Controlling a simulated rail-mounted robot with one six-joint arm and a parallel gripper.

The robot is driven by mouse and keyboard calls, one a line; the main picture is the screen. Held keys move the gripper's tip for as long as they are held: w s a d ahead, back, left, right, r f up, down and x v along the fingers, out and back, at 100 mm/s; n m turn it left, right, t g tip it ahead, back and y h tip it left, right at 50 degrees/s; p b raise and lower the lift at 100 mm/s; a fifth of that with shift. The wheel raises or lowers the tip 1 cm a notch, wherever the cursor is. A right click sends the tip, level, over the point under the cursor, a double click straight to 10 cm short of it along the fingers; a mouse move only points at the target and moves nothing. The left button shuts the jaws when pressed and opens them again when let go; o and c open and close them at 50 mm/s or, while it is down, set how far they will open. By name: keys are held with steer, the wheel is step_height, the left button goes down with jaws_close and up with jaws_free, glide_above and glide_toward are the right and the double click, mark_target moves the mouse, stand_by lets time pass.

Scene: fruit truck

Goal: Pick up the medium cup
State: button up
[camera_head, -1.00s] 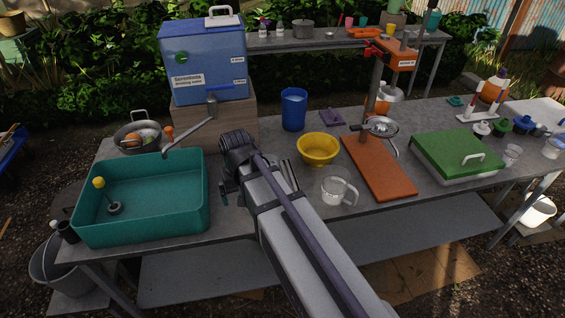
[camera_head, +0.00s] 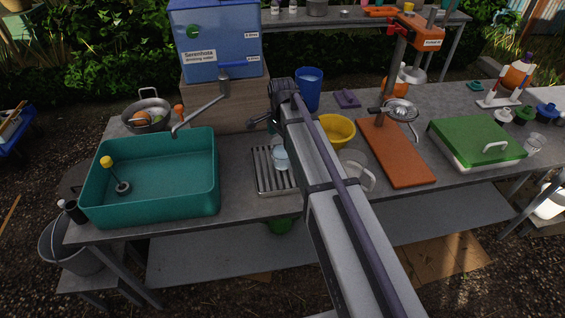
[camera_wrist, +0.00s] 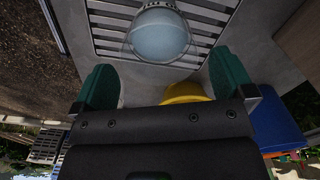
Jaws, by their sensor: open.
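A small clear cup with a pale blue-white look (camera_head: 281,160) stands on the slatted metal drying rack (camera_head: 262,180), partly hidden by my arm. I cannot tell its size class. In the wrist view, the cup (camera_wrist: 158,35) sits at the top centre over the rack's slats (camera_wrist: 110,35), ahead of and between my fingers. My gripper (camera_wrist: 163,66) has its two teal fingers wide apart, with nothing between the tips. In the head view my gripper (camera_head: 266,119) is behind the rack, near the wooden box, largely hidden by my wrist.
The teal sink (camera_head: 150,190) is left of the rack. A yellow bowl (camera_head: 338,128), a blue tumbler (camera_head: 308,92) and a clear jug (camera_head: 361,178) are close to my arm. The orange press board (camera_head: 395,155) and green-lidded box (camera_head: 475,142) stand at right.

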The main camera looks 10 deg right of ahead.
mark_target(282, 148)
step_height(282, 148, down, 5)
steer(key=b, duration=0.5)
steer(key=shift+f, duration=0.2)
steer(key=shift+r, duration=0.25)
steer(key=c, duration=0.9)
steer(key=shift+c, duration=0.2)
steer(key=shift+r, duration=0.1)
step_height(282, 148, up, 10)
steer(key=p, duration=1)
